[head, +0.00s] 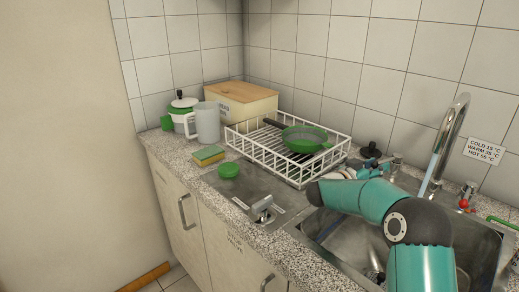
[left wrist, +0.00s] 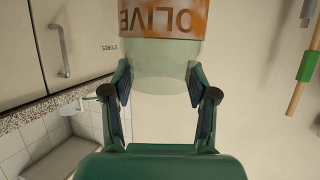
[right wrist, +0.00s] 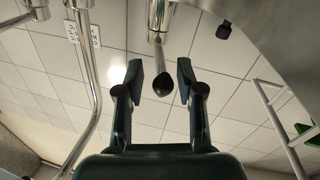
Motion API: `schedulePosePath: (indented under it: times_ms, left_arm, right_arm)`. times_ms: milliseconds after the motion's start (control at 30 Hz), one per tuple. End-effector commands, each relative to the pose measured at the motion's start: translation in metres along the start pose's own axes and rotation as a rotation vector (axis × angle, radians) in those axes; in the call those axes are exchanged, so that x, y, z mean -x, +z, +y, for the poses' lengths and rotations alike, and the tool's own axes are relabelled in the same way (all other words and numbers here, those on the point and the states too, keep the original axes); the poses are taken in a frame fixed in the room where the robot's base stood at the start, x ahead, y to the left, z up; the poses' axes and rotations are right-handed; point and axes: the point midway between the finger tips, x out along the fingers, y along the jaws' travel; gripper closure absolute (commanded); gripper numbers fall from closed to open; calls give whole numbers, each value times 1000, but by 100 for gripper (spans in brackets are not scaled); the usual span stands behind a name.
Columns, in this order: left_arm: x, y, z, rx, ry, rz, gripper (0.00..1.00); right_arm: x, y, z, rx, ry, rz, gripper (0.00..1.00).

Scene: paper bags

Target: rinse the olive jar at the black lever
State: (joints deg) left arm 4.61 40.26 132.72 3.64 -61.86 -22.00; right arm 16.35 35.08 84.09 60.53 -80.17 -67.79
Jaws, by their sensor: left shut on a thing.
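The olive jar (left wrist: 160,62) is pale and clear, with an orange label reading OLIVE, upside down in the left wrist view. My left gripper (left wrist: 160,88) is shut on it; neither shows in the head view. The black lever (head: 371,151) stands behind the sink, left of the tap. In the right wrist view a black knob end on a chrome stem, seemingly this lever (right wrist: 163,85), appears between the fingertips of my open right gripper (right wrist: 160,75). I cannot tell if they touch. A bluish stream of water (head: 431,172) falls from the tap (head: 455,115).
A red-tipped handle (head: 464,203) stands right of the tap, below a temperature sign (head: 485,151). A white rack (head: 245,149) holds a green pan (head: 303,138). A sponge (head: 208,155), green bowl (head: 228,170), pitcher (head: 207,122) and wooden box (head: 240,103) are left. My right arm covers part of the sink (head: 345,245).

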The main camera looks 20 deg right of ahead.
Motion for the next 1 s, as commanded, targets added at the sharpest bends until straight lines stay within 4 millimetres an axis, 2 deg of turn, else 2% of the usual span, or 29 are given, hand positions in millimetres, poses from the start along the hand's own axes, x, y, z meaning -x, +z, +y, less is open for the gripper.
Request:
schedulePosePath:
  times_ms: [100, 333, 500, 767, 900, 1000]
  left_arm:
    - [0, -1, 0, 0, 0, 2, 100]
    - [0, -1, 1, -1, 1, 2, 100]
    - [0, -1, 1, -1, 1, 2, 100]
    - [0, -1, 1, -1, 1, 2, 100]
    - [1, -3, 1, -1, 1, 2, 100]
    - [4, -10, 0, -1, 1, 2, 100]
  right_arm:
    - [27, -1, -2, 2, -5, 1, 63]
    - [63, 0, -2, 1, -3, 1, 63]
    - [74, 0, -1, 0, -1, 1, 63]
    - [74, 0, -1, 0, 0, 2, 63]
    - [74, -3, -1, 0, 0, 2, 86]
    - [74, -10, 1, 0, 0, 2, 100]
